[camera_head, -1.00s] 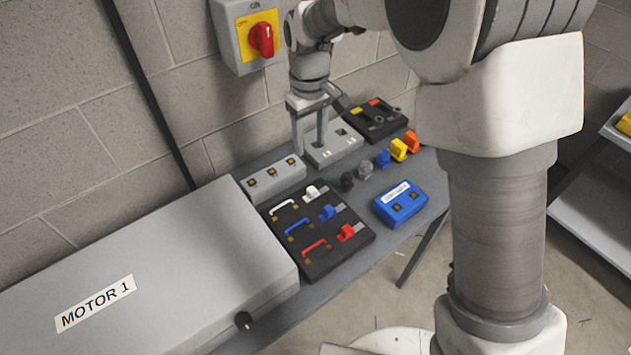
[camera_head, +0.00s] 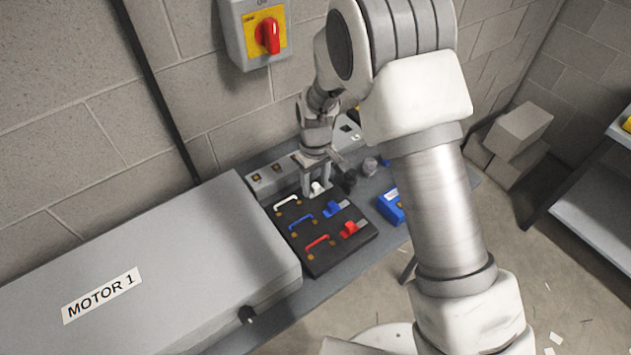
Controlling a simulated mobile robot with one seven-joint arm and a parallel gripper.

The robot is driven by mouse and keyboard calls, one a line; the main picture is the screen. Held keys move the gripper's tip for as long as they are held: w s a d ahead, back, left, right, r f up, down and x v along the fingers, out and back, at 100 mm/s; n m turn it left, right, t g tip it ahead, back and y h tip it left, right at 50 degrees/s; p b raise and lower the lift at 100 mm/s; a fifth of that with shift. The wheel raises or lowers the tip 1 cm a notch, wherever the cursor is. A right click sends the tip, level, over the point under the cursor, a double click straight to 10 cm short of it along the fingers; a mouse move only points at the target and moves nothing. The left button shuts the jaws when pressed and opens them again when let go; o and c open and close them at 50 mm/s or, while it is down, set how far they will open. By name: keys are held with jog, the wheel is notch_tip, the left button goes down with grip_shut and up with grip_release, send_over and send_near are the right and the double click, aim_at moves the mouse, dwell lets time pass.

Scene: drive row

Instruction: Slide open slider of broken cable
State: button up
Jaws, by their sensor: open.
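A black panel (camera_head: 325,262) on the bench carries three cables and three sliders. The white cable (camera_head: 286,202), blue cable (camera_head: 301,221) and red cable (camera_head: 318,241) lie in rows, each with a slider to its right: a white slider (camera_head: 317,187), a blue slider (camera_head: 331,209) and a red slider (camera_head: 349,229). I cannot tell which cable is broken. My gripper (camera_head: 316,191) points down, open, with its fingers on either side of the white slider. I cannot tell if they touch it. The fingers partly hide the white slider.
A large grey MOTOR 1 box (camera_head: 180,260) stands left of the panel. A grey block (camera_head: 268,178) lies behind it, and a blue box (camera_head: 391,206) to its right, partly hidden by my arm. A red rotary switch (camera_head: 267,36) is on the wall.

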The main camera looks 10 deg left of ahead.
grip_shut()
dwell(1.4)
